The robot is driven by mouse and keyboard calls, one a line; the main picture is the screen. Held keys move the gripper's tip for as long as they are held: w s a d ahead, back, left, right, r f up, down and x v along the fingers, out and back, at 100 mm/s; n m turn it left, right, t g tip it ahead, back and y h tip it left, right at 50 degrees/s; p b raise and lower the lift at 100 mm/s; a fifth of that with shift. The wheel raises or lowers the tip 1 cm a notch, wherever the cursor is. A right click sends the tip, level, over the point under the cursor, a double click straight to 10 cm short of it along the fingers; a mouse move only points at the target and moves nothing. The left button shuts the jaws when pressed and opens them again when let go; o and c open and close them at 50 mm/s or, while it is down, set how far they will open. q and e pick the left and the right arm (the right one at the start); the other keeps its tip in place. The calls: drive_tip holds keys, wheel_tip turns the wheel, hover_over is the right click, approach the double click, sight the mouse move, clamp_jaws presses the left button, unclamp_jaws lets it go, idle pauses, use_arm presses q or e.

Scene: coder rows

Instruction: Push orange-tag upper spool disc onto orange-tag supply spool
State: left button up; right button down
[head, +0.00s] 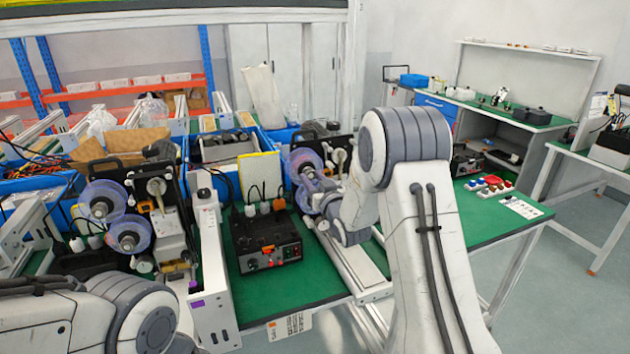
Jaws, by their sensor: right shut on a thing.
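The orange-tag upper spool disc (299,159) is a clear, bluish round disc on the left side of the machine right of centre. My right gripper (313,180) is at its front and shut on it; the arm and wrist hide much of the contact. The supply spool behind the disc is largely hidden, so I cannot tell how closely disc and spool meet. A second clear disc (302,199) shows just below, partly covered by my gripper. My left arm is at the lower left, and its gripper is out of view.
A black control box (266,245) stands left of my right gripper on the green bench. Another coder with two clear discs (102,201) is at the left, beside a white rail (209,265). An orange-marked label (290,326) hangs on the front edge.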

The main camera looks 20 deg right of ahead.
drive_tip(key=shift+w, duration=0.25)
drive_tip(key=shift+c, duration=1.9)
unclamp_jaws()
